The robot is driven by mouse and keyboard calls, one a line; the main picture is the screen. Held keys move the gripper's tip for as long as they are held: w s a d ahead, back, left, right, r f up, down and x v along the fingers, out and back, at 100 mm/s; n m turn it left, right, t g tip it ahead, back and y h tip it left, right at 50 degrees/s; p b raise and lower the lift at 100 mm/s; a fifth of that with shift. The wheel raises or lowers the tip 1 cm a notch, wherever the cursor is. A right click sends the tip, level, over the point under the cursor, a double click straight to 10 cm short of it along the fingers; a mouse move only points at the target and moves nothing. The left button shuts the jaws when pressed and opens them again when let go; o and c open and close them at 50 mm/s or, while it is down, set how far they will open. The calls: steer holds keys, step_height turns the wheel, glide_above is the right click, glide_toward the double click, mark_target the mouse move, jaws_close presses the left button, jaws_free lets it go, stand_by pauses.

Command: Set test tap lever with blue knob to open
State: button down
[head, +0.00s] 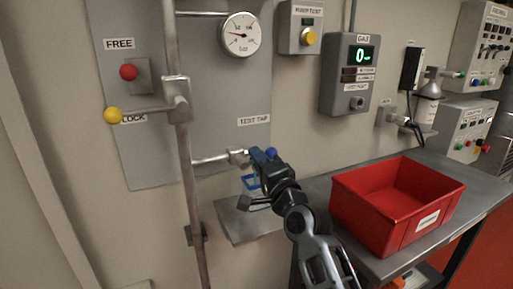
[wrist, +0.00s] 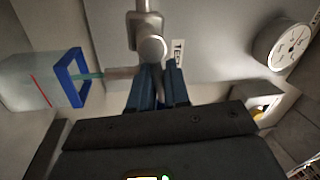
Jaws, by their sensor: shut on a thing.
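The test tap (head: 238,157) sits at the end of a short side pipe on the wall panel, beside its TEST TAP label (head: 254,120). My gripper (head: 262,158) is at the tap, with its dark blue fingers closed around the lever. A small bright blue patch that looks like the blue knob (head: 271,152) shows at the fingers. In the wrist view the tap's round hub (wrist: 152,48) is just beyond my gripper (wrist: 157,88), and the grey lever runs from it between the fingers. The lever's end and knob are hidden there.
A clear container with a blue rim (wrist: 78,77) stands close beside the tap's spout. A yellow-knobbed lever (head: 112,115) and red knob (head: 128,72) are at upper left. A red crate (head: 385,238) stands on the bench at right. A vertical pipe (head: 187,185) runs left of the tap.

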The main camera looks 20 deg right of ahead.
steer(key=shift+d+f+m+h+p, duration=0.1)
steer(key=shift+f+m+h+p, duration=0.1)
steer(key=shift+m+p, duration=0.4)
steer(key=shift+d+f+m+h+p, duration=0.15)
steer(key=shift+m+p, duration=0.25)
steer(key=shift+m, duration=0.4)
steer(key=shift+a+f, duration=0.1)
steer(key=shift+f, duration=0.1)
steer(key=c, duration=1.3)
jaws_free()
steer(key=shift+c, duration=0.2)
steer(key=shift+s, duration=0.1)
steer(key=s+f, duration=0.1)
steer(key=s, duration=0.6)
steer(key=shift+s+f+p, duration=0.25)
steer(key=shift+p, duration=0.15)
